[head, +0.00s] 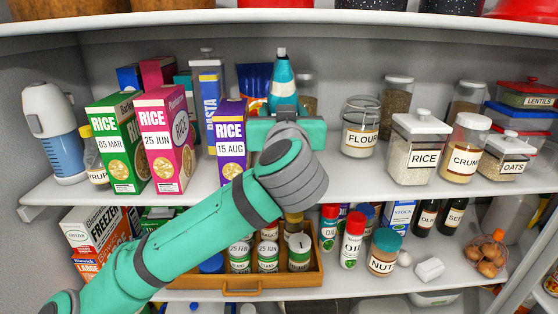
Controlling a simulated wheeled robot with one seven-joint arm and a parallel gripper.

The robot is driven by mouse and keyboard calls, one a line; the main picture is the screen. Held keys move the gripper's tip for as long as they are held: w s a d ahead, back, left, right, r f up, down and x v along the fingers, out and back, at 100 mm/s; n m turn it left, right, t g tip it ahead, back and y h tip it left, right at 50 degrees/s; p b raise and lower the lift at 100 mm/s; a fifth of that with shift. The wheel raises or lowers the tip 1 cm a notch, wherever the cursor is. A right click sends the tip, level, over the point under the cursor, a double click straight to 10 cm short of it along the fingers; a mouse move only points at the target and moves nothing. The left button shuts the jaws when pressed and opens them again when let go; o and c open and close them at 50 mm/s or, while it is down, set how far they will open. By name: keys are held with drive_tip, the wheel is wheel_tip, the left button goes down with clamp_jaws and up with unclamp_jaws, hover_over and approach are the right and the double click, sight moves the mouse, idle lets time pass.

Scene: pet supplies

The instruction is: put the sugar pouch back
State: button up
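No label reading sugar is legible in the head view. A dark blue pouch (254,78) with an orange lower part stands on the middle shelf behind a purple rice box (231,140); its lower part is partly hidden. I cannot tell whether it is the sugar pouch. My gripper (286,118) points into the middle shelf, just right of that rice box. Its teal body and my wrist hide the fingers and anything between them. A teal bottle-shaped thing (282,84) shows directly above and behind the gripper; I cannot tell whether they touch.
Green (118,143) and pink (167,140) rice boxes stand on the left. A flour jar (360,127), rice jar (417,147) and crumbs jar (463,148) stand on the right. A wooden tray (240,284) of jars is below. Little shelf shows bare between gripper and flour jar.

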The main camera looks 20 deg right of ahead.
wheel_tip(320, 180, down, 8)
drive_tip(key=shift+a+f, duration=0.1)
drive_tip(key=shift+f, duration=0.05)
idle(0.4)
drive_tip(key=shift+f, duration=0.1)
drive_tip(key=shift+f, duration=0.15)
drive_tip(key=o, duration=1.1)
drive_tip(key=shift+o, duration=0.2)
